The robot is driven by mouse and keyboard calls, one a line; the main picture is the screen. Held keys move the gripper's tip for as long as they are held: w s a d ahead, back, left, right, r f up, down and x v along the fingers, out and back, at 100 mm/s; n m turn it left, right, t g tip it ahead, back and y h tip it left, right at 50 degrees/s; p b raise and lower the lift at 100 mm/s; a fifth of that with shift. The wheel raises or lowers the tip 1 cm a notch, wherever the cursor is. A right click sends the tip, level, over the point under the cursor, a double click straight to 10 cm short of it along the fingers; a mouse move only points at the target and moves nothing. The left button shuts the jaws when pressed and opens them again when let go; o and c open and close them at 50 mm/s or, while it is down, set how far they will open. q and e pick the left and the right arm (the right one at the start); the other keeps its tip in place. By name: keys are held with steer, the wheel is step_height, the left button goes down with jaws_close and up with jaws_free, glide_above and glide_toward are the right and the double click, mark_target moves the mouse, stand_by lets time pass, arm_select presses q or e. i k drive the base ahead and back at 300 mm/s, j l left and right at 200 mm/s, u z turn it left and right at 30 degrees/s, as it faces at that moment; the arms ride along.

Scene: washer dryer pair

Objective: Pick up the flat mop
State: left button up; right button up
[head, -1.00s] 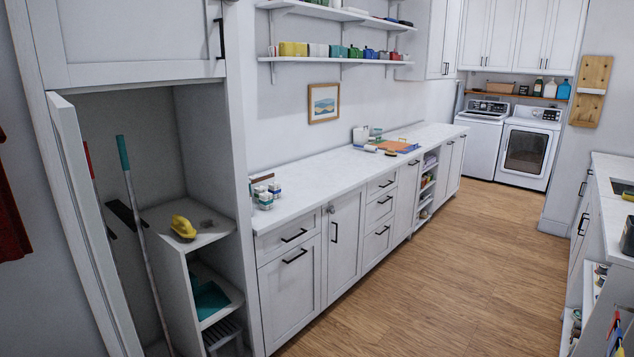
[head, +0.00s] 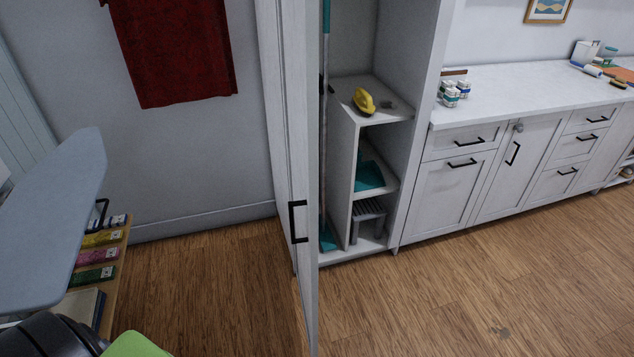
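A tall cabinet (head: 412,150) stands open at the middle of the head view. A long-handled cleaning tool (head: 325,60) with a teal grip stands upright inside it, close to the open door (head: 272,100). A teal head (head: 328,238) shows low in the cabinet at the foot of the pole. I cannot tell whether this tool is the flat mop or a broom. The door hides part of the cabinet's left side.
Cabinet shelves hold a yellow brush (head: 364,101), a teal dustpan (head: 369,177) and a grey slatted item (head: 368,215). An ironing board (head: 55,215) and a low shelf with colourful packs (head: 97,255) stand left.

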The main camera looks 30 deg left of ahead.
mark_target(327, 242)
steer(key=j+u, duration=0.15)
steer(key=u, duration=0.85)
steer(key=l, duration=0.6)
steer(key=i+l+z, duration=0.25)
steer(key=z, duration=0.15)
steer(key=i+l+z, duration=0.15)
steer(key=i+z, duration=0.6)
steer(key=i+l, duration=0.1)
steer(key=i, duration=0.2)
steer(key=i+l+u, duration=0.1)
steer(key=i, duration=0.2)
